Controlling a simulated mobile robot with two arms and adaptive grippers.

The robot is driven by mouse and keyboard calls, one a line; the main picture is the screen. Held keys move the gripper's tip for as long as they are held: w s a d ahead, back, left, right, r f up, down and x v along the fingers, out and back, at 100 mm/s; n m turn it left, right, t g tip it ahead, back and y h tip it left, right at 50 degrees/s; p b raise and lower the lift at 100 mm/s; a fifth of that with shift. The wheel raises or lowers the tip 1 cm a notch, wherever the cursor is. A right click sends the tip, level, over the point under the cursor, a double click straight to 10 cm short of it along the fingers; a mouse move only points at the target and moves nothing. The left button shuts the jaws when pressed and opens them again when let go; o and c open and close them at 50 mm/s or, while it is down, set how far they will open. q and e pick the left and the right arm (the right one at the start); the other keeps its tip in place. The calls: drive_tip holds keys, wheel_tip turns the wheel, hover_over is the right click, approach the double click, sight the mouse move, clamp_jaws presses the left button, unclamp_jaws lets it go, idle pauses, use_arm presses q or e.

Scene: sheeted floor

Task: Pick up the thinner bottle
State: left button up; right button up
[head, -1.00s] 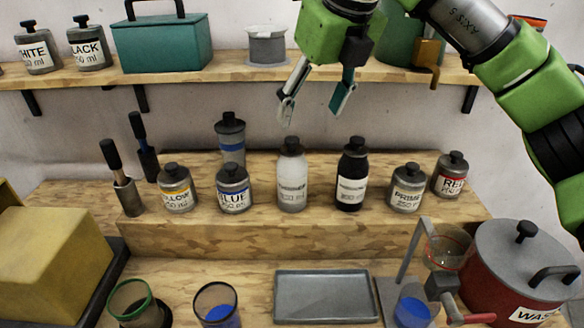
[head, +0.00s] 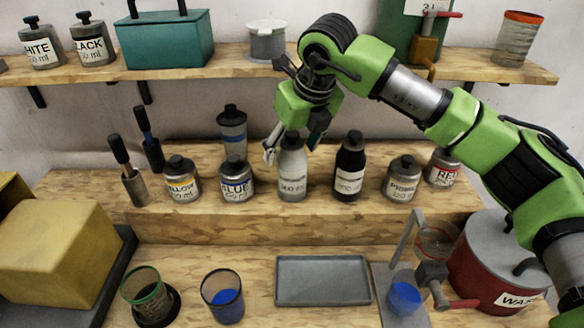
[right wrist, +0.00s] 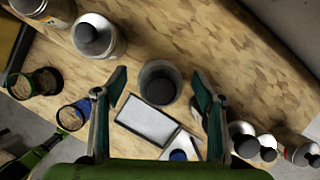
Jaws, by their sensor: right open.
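Two tall bottles stand side by side on the raised wooden step: a pale grey one (head: 292,178) and a black one (head: 349,176), both with dark caps. Their label names are too small to read, so I cannot tell which is the thinner. My right gripper (head: 294,143) is open over the pale bottle, with a finger on either side of its top. In the right wrist view the gripper (right wrist: 157,104) shows both fingers apart, and the pale bottle (right wrist: 158,75) lies between them, seen from above. My left gripper is not in view.
Blue (head: 236,184) and yellow (head: 183,185) cans stand left of the bottles; PRIMER (head: 401,184) and red (head: 442,170) cans stand right. A blue-banded bottle (head: 232,130) is behind. A grey tray (head: 322,298) lies in front. The upper shelf (head: 190,72) runs above.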

drive_tip(key=c, duration=1.5)
clamp_jaws()
drive_tip(key=shift+r, duration=0.15)
